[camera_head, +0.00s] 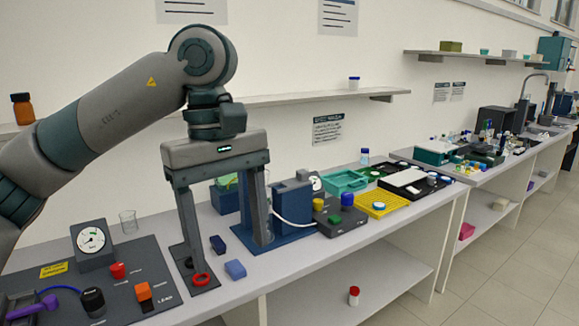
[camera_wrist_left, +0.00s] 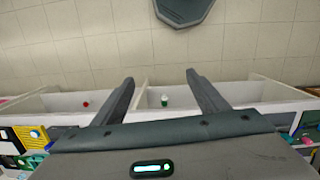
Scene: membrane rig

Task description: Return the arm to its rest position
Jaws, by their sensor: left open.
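My left gripper (camera_head: 230,255) is open and hangs fingers-down in front of the bench rig, with nothing between its fingers. In the left wrist view its two fingers (camera_wrist_left: 160,82) stand apart, with floor and lower shelf beyond. The arm reaches in from the left, raised above the bench. Behind the fingers stands a blue rig block (camera_head: 291,205) with a pale tube, partly hidden by the right-hand finger. A red ring (camera_head: 201,279) on a dark plate lies by the left-hand finger's lower end. My right gripper is not in view.
A dark panel with a gauge (camera_head: 92,240) and coloured knobs lies left on the bench. A glass beaker (camera_head: 129,222) stands behind it. Blue blocks (camera_head: 235,269) lie near the gripper. A yellow tray (camera_head: 380,203) and teal tray (camera_head: 345,181) are right. A wall shelf (camera_head: 300,98) runs behind.

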